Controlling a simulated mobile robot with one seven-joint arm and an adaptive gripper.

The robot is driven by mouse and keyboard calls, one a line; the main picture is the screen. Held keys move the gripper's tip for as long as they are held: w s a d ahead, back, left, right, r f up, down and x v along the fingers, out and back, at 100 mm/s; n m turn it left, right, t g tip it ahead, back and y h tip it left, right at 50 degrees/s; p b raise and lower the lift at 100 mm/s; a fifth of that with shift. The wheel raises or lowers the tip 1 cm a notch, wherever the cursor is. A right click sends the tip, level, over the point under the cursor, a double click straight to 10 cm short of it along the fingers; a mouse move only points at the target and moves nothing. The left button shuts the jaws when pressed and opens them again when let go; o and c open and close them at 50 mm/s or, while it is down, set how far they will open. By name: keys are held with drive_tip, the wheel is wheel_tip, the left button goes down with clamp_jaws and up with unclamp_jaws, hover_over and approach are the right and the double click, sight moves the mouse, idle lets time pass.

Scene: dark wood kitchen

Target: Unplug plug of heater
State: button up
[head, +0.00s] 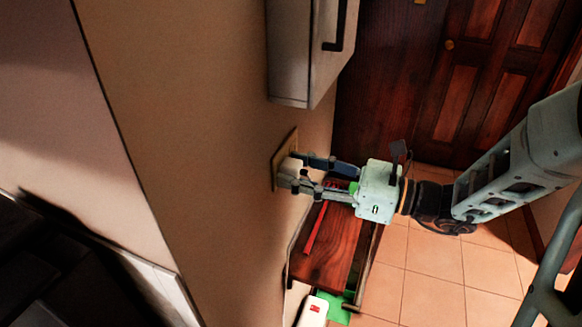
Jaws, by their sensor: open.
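A pale plug (289,168) sits at a tan wall socket plate (276,158) on the beige wall, below a grey wall cabinet. My gripper (297,172) reaches in from the right, its fingers pointing left toward the wall. The fingers are open, with their tips at or around the plug. The fingers partly hide the plug, and I cannot tell whether they touch it. The heater cannot be made out with certainty.
The grey cabinet (312,50) with a dark handle hangs just above the socket. A dark red wooden surface (338,245) lies below my gripper, with a white object (314,312) near it. Tiled floor (440,270) is clear to the right.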

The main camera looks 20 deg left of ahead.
sight(301, 171)
drive_tip(key=shift+c, duration=0.3)
idle(0.6)
clamp_jaws()
drive_tip(key=shift+d, duration=0.1)
drive_tip(key=shift+s+d+p, duration=0.15)
drive_tip(key=shift+d+p, duration=0.15)
drive_tip(key=shift+d, duration=1.15)
drive_tip(key=shift+s+d+p, duration=0.1)
drive_tip(key=shift+d+p, duration=0.2)
drive_tip(key=shift+d, duration=1.15)
